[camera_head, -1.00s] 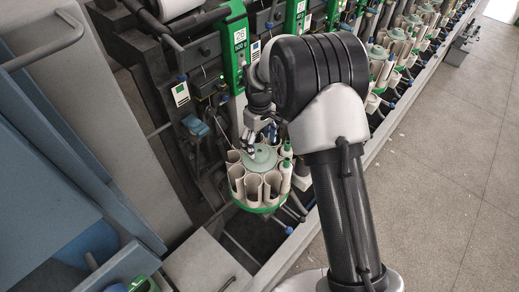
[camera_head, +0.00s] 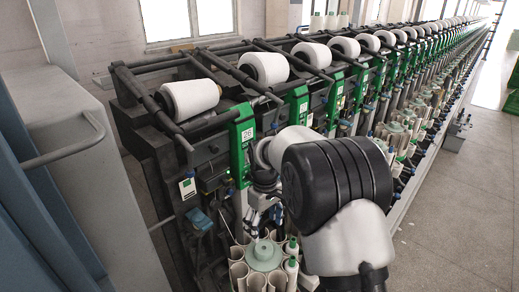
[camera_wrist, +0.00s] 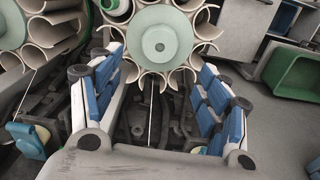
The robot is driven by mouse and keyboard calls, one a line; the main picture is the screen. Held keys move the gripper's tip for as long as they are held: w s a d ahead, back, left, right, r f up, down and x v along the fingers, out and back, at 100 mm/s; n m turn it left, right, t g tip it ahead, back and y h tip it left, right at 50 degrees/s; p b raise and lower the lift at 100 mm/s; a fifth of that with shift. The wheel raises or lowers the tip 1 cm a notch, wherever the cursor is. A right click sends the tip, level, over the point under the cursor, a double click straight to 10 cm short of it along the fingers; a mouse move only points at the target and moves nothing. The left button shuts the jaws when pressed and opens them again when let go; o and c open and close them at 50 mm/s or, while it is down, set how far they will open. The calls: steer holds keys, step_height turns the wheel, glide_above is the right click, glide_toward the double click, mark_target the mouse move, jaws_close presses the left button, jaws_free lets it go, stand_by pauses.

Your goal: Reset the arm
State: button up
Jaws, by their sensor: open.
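My gripper (camera_wrist: 158,65) is open in the wrist view, its blue-and-white padded fingers spread apart with nothing between them. Beyond the fingertips is the round magazine, with a pale green disc (camera_wrist: 160,43) at its centre and cream tube pockets around it. In the head view my arm bends in front of the winder, and the gripper (camera_head: 262,217) is small and partly hidden just above the magazine disc (camera_head: 264,256). I cannot tell from these views whether it touches the magazine.
The cone winder's row of green units (camera_head: 241,148) runs far to the right, with white yarn cones (camera_head: 190,98) on top. A grey cabinet with a handrail (camera_head: 68,152) stands at left. A green bin (camera_wrist: 298,77) shows in the wrist view. Open floor (camera_head: 450,215) lies at right.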

steer(key=s+d+r+m+t, duration=0.1)
steer(key=s+d+r+m, duration=0.1)
steer(key=s+d+r, duration=0.4)
steer(key=s+d+r+m+t, duration=0.1)
steer(key=s+r+m, duration=0.1)
steer(key=s+r, duration=0.7)
steer(key=s+d+r+m+t, duration=0.1)
steer(key=s+d+m, duration=0.1)
steer(key=s, duration=0.7)
steer(key=s+d+r+m+t, duration=0.1)
steer(key=s+d+m, duration=0.1)
steer(key=s, duration=0.6)
steer(key=shift+s+d+t, duration=0.3)
steer(key=shift+s, duration=0.1)
